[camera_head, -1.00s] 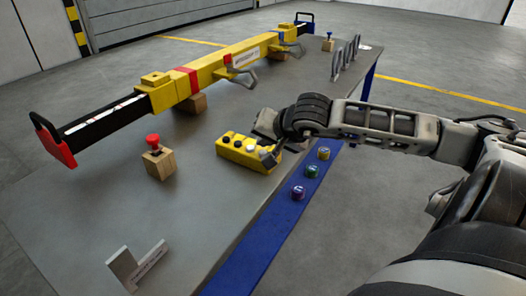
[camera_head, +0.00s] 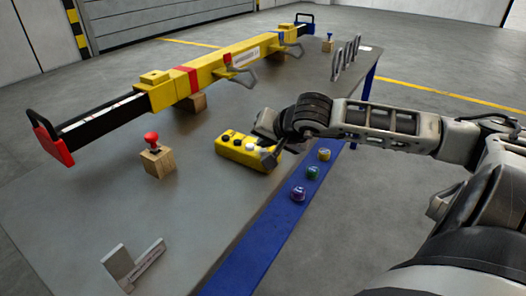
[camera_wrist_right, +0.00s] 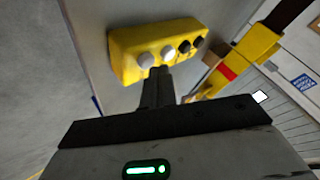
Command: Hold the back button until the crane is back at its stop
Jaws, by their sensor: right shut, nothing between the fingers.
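The yellow button box (camera_head: 234,154) lies on the grey table, with a row of dark and white buttons on top. It also shows in the right wrist view (camera_wrist_right: 122,62), with two pale buttons at left and two dark ones at right. Which is the back button cannot be read. My right gripper (camera_head: 268,157) is shut and empty at the box's near right end. In the right wrist view its closed fingertips (camera_wrist_right: 160,72) reach the box edge by the pale buttons; whether they press one cannot be told. No crane is clearly identifiable. My left gripper is out of view.
A long yellow beam (camera_head: 222,68) with black ends spans the back of the table (camera_head: 190,220). A red knob on a wooden block (camera_head: 157,162) stands left of the box. Coloured caps (camera_head: 312,173) sit on the blue front rail. A metal bracket (camera_head: 130,265) lies front left.

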